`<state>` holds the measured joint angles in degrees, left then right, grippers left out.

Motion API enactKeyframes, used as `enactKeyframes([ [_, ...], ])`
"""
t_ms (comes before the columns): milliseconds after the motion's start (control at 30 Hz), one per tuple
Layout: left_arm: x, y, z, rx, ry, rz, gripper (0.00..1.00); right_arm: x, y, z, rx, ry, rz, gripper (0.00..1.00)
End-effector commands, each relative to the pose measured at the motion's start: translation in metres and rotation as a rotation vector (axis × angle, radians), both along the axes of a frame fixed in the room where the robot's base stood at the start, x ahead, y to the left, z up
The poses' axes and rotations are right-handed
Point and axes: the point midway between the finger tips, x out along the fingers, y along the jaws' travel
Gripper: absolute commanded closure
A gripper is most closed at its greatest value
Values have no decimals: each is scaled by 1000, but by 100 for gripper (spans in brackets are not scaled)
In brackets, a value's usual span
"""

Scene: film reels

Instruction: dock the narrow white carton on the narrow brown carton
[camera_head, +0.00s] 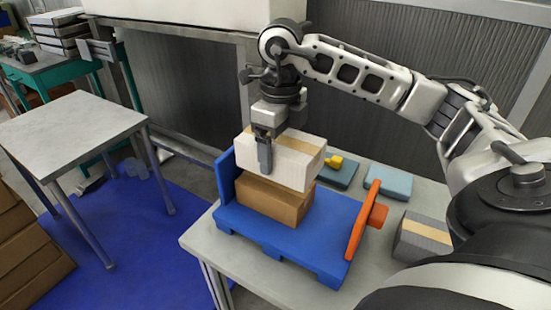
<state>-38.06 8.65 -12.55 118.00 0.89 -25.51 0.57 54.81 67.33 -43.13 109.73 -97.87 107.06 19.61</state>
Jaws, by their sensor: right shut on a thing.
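The narrow white carton (293,163), with a tan tape strip on top, is above the narrow brown carton (273,198). I cannot tell whether the two touch. The brown carton lies on a blue pallet-like base (290,252) with an upright blue wall at its left end. My right gripper (265,170) comes down from above and is shut on the white carton, with one finger showing on its near face. The other finger is hidden behind the carton. My left gripper is not in view.
An orange upright plate with a knob (362,222) stands at the base's right end. Another taped carton (422,237) lies right on the grey table (200,240). Blue-grey pads (390,182), one with a yellow piece (335,162), lie behind. A separate table (70,135) stands left.

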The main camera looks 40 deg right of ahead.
Motion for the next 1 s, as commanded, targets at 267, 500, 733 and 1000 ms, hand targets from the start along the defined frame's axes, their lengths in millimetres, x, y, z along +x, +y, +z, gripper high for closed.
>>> enactKeyframes([
  [267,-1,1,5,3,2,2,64,7,4,-31,-1,3,0,52],
  [500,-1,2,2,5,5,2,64,8,4,-41,-1,-2,0,52],
  [733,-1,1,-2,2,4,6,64,7,4,-45,0,-2,0,52],
  [1000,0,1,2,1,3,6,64,7,4,-44,-1,0,0,0],
])
